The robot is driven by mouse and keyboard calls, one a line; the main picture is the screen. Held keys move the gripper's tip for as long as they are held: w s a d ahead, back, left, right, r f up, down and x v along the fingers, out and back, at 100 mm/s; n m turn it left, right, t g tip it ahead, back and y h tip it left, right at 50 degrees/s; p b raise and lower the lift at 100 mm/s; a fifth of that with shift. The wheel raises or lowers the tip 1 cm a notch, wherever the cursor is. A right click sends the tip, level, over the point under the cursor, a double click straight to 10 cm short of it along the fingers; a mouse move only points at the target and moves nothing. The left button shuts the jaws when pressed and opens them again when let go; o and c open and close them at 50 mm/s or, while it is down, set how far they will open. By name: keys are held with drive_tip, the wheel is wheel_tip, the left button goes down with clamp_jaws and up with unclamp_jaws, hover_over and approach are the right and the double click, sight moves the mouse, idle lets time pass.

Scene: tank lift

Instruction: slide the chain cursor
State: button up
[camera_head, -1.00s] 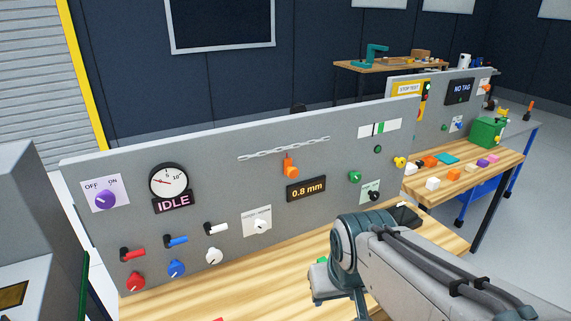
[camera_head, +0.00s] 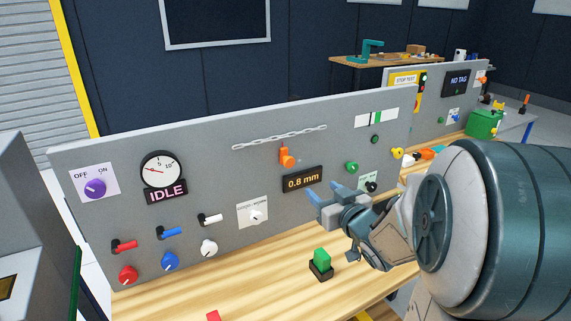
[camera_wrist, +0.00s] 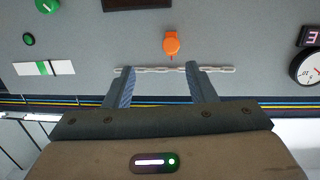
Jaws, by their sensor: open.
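The orange cursor (camera_head: 287,157) is on the grey panel, just under the light grey chain (camera_head: 280,138), a little right of the chain's middle. In the wrist view, which is upside down, the cursor (camera_wrist: 171,43) shows above the chain (camera_wrist: 215,69). My gripper (camera_head: 324,192) is open and empty, its blue fingers pointing at the panel. In the head view it is lower and to the right of the cursor, near the display. In the wrist view the fingertips (camera_wrist: 160,68) appear on either side of the cursor's column, apart from it.
The "0.8 mm" display (camera_head: 302,180) sits below the cursor. A white switch plate (camera_head: 252,213) and a green knob (camera_head: 352,167) flank it. A green block on a black base (camera_head: 321,262) stands on the wooden bench (camera_head: 250,285) below my gripper.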

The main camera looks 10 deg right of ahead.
sight(290, 163)
drive_tip(key=shift+n+t+y, duration=0.3)
drive_tip(key=shift+t+y, duration=0.1)
drive_tip(key=shift+y, duration=0.5)
drive_tip(key=x, duration=0.4)
drive_tip(key=p+x, duration=0.1)
drive_tip(key=x, duration=0.4)
drive_tip(key=p+x, duration=0.1)
drive_tip(key=x, duration=0.3)
drive_tip(key=shift+w+a+r, duration=0.2)
drive_tip(key=shift+w+a, duration=0.05)
drive_tip(key=shift+a, duration=0.2)
clamp_jaws()
